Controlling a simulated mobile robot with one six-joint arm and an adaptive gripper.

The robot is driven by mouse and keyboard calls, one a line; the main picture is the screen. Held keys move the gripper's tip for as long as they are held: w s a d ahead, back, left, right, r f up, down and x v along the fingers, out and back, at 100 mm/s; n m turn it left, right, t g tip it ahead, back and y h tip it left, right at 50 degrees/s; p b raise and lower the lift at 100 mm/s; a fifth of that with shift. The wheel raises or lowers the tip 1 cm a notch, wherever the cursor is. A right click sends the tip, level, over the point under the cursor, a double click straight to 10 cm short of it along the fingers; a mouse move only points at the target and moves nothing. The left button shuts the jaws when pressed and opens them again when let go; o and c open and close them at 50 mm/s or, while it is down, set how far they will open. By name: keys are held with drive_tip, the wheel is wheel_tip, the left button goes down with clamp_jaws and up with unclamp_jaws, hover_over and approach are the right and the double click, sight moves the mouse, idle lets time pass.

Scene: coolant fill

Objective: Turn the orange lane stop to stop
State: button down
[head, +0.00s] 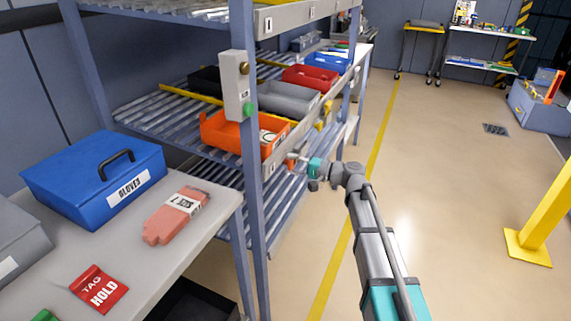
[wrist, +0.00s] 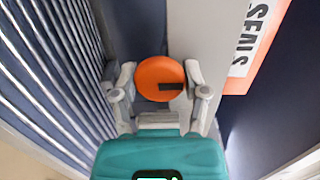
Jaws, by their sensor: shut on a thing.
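The orange lane stop (wrist: 155,72) is a round knob with a dark bar mark on its face, centre of the wrist view. The bar runs sideways from near the middle toward the right edge. My gripper (wrist: 160,80) has one finger on each side of the knob and is shut on it. In the head view my gripper (head: 297,162) is at the front rail of the middle shelf, below the orange bin (head: 222,132). The knob is small and partly hidden by the fingers there.
A grey bin (head: 287,99) and a red bin (head: 310,77) sit farther along the shelf. A post carries a grey control box (head: 236,85). A worktable with a blue glove box (head: 90,180) stands at left. The floor to the right is clear up to a yellow post (head: 541,215).

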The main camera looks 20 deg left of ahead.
drive_tip(key=shift+c, duration=0.8)
unclamp_jaws()
drive_tip(key=shift+w+d, duration=0.15)
drive_tip(key=shift+d, duration=0.05)
drive_tip(key=shift+o, duration=0.3)
drive_tip(key=shift+a, duration=0.15)
drive_tip(key=shift+s, duration=0.2)
drive_tip(key=d, duration=1.2)
